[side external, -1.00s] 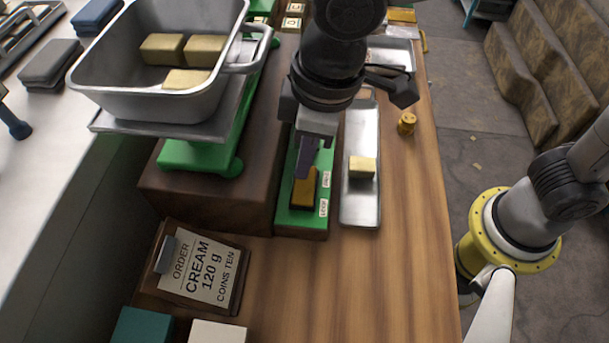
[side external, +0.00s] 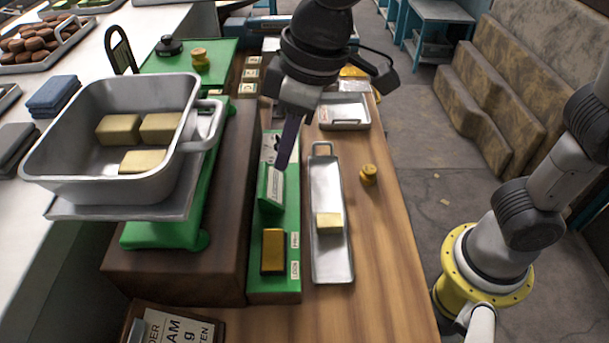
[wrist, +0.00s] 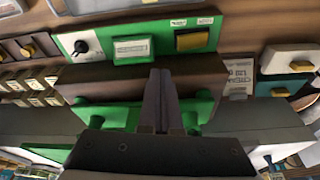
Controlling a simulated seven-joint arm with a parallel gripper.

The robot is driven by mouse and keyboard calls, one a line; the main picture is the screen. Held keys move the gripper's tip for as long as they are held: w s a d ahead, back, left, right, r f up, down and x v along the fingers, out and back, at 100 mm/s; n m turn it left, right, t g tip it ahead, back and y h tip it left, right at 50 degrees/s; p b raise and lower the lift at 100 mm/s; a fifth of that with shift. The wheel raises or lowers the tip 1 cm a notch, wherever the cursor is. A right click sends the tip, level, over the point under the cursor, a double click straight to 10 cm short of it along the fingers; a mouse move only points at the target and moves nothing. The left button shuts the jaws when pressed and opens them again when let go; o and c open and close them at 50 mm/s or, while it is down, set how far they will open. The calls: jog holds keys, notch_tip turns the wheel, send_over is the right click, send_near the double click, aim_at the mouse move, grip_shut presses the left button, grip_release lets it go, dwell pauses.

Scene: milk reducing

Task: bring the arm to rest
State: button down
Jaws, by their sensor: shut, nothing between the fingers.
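My gripper (side external: 287,160) hangs over the green control panel (side external: 262,287), its dark fingers shut together and empty. The fingertips are near the panel's small raised display (side external: 273,190) in the side view, and clear of the gold button (side external: 273,250). In the wrist view the closed fingers (wrist: 160,75) point at the panel. There the display (wrist: 131,50), the gold button (wrist: 192,40) and a black knob (wrist: 80,47) are visible. Whether the fingertips touch anything cannot be told.
Left of the panel, a grey pan (side external: 60,160) with yellow blocks stands on a green scale (side external: 165,235). The wooden counter's front right is clear.

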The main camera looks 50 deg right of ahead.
jog(key=s+d+r+m+t, duration=0.1)
jog(key=d+r+m+t, duration=0.15)
jog(key=d, duration=0.85)
jog(key=s+d+f+m+h, duration=0.1)
jog(key=s+d+f+m, duration=0.3)
jog(key=s+d, duration=0.7)
notch_tip(320, 180, down, 2)
jog(key=shift+s+d+f+t+h, duration=0.1)
jog(key=shift+s+d+t+h, duration=0.3)
jog(key=shift+d, duration=0.35)
jog(key=shift+m, duration=0.25)
